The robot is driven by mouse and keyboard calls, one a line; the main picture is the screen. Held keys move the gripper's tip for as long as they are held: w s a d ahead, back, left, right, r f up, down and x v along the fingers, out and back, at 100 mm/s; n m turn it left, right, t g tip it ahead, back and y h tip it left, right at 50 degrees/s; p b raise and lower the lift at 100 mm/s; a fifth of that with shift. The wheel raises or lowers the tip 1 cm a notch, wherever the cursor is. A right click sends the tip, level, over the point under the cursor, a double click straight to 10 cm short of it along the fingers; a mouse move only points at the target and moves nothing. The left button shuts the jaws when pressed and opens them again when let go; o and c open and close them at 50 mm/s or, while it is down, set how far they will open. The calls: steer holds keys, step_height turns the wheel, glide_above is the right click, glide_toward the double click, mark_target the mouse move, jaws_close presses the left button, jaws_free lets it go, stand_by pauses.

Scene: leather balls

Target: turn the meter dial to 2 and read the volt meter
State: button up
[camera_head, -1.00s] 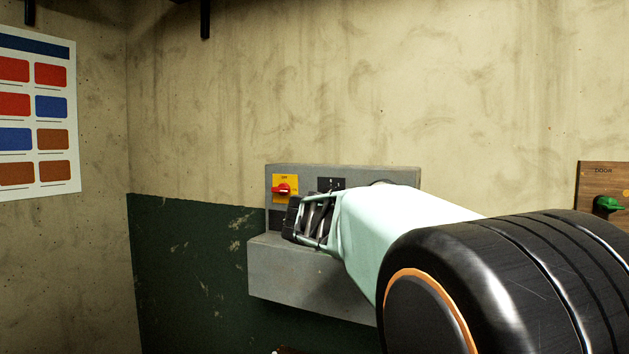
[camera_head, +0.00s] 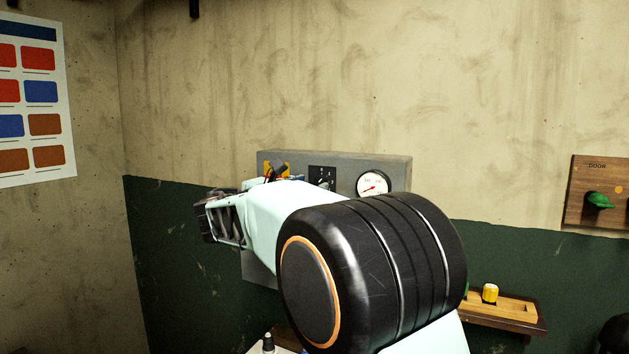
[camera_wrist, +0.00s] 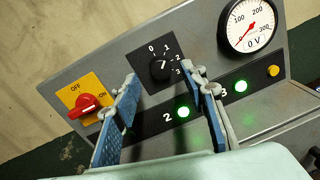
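The meter dial (camera_wrist: 158,68) is a black knob on a black plate marked 0 to 3. Its pale mark points to the upper right, but the exact number is unclear. It also shows in the head view (camera_head: 322,180). The volt meter (camera_wrist: 249,23) is a round white gauge with its red needle near the 0 end; it also shows in the head view (camera_head: 373,185). My gripper (camera_wrist: 160,74) is open, its blue fingers on either side of the dial in the wrist view.
A red switch (camera_wrist: 88,107) on a yellow OFF/ON plate sits left of the dial, by my left finger. A wooden DOOR board (camera_head: 597,192) and a shelf (camera_head: 515,309) are at right.

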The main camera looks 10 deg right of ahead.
mark_target(318, 182)
steer(key=shift+x, duration=1.55)
steer(key=shift+c, duration=0.4)
jaws_close()
